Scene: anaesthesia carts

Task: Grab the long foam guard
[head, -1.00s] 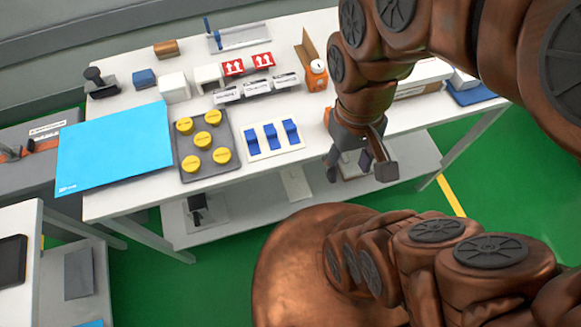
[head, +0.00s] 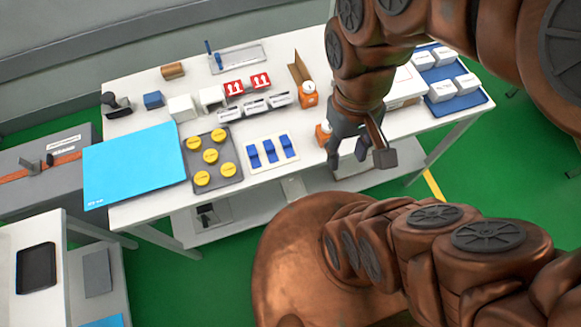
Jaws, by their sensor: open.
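I cannot tell for sure which item is the long foam guard. A long brown angled strip (head: 299,71) stands near the back of the white table, right of the red labels, and could be it; its material is not clear. My gripper (head: 360,157) hangs over the table's front edge, fingers pointing down, open and empty. It is in front of the strip and to its right in the picture, apart from it. My arm hides part of the table behind the gripper.
The white table (head: 130,211) holds a blue sheet (head: 133,166), a grey tray (head: 226,182) of yellow discs, blue pieces on a white plate (head: 288,158), white boxes and orange dispensers (head: 308,100). A blue tray (head: 475,101) with white boxes lies right. Green floor surrounds it.

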